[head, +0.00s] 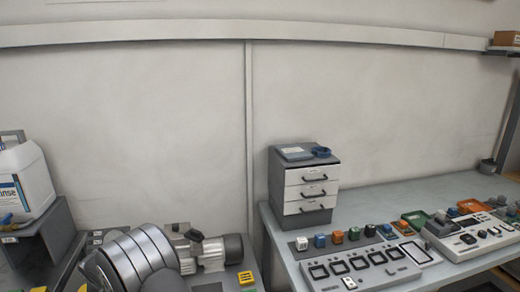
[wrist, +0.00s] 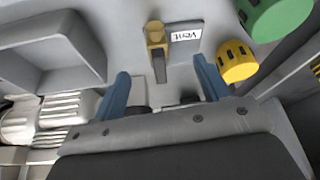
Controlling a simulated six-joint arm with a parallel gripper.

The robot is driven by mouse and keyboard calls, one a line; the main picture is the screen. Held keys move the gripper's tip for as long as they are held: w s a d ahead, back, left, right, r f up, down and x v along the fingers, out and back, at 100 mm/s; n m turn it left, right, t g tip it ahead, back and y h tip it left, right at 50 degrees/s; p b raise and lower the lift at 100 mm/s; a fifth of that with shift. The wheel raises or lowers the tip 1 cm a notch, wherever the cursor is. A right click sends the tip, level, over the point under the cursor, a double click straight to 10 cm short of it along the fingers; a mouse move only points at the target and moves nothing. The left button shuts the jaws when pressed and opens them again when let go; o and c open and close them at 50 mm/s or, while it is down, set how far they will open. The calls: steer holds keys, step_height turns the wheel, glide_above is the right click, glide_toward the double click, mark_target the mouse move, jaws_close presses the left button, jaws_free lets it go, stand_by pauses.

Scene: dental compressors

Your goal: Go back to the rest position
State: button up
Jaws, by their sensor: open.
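My gripper (wrist: 161,68) shows in the wrist view with its two blue fingers spread wide apart. Nothing is held between them. A yellow-topped lever (wrist: 156,36) with a dark grey stem stands beside a "Vent" label (wrist: 186,34), ahead of the gap between the fingertips. The fingers do not appear to touch it, though the exact distance is hard to tell. I cannot make out the gripper in the head view.
A green knob (wrist: 276,14) and a yellow knob (wrist: 237,62) are close to the right finger. A ribbed pale part (wrist: 65,108) is at left. The head view shows a ribbed motor (head: 208,252), white jug (head: 27,180), drawer unit (head: 305,190) and control panel (head: 360,268).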

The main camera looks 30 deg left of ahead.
steer(key=shift+m, duration=0.4)
